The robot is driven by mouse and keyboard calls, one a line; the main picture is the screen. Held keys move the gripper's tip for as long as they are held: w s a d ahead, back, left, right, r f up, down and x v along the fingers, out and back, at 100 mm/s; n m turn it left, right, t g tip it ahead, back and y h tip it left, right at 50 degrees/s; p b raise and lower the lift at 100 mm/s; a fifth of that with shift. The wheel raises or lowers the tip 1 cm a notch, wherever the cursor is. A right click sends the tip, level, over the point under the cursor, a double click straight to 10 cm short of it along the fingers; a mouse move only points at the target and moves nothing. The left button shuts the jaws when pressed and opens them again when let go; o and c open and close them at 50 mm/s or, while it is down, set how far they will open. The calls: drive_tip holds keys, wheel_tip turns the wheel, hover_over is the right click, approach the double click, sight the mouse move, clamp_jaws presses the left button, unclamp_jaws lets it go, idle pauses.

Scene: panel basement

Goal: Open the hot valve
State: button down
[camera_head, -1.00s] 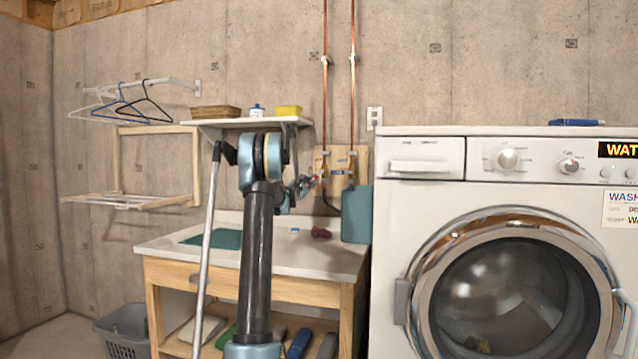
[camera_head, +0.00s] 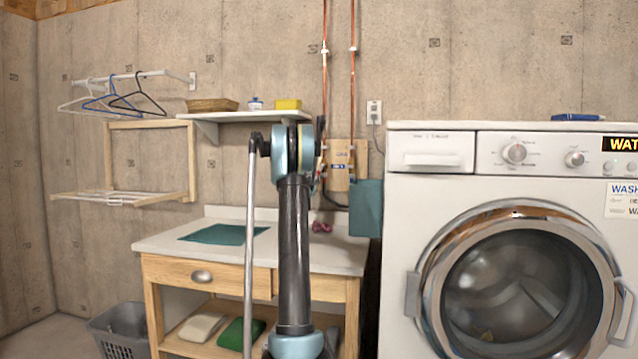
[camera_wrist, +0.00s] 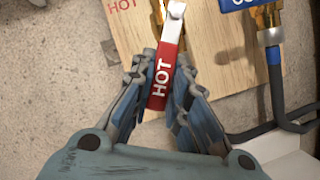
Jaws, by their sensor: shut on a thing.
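The hot valve's red lever handle (camera_wrist: 167,62), lettered HOT in white, shows in the wrist view. Its pale upper end meets a brass fitting (camera_wrist: 158,10) on a wooden board (camera_wrist: 215,65). My gripper (camera_wrist: 162,78) has its fingers on both sides of the red handle and is shut on it. The handle's lower end lies between the fingers.
A blue handle (camera_wrist: 238,4) is beside the hot valve, with a dark hose (camera_wrist: 277,98) below its fitting. The washing machine (camera_head: 430,250) stands right of the bench (camera_head: 150,243). A shelf (camera_head: 235,116) is left of the board.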

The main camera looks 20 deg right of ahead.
drive_tip(key=shift+s, duration=0.1)
drive_tip(key=c, duration=1.5)
unclamp_jaws()
drive_tip(key=shift+a, duration=0.1)
drive_tip(key=v, duration=1.1)
drive_tip(key=shift+s+a+f, duration=0.2)
drive_tip(key=shift+a+f, duration=0.05)
drive_tip(key=shift+a, duration=0.05)
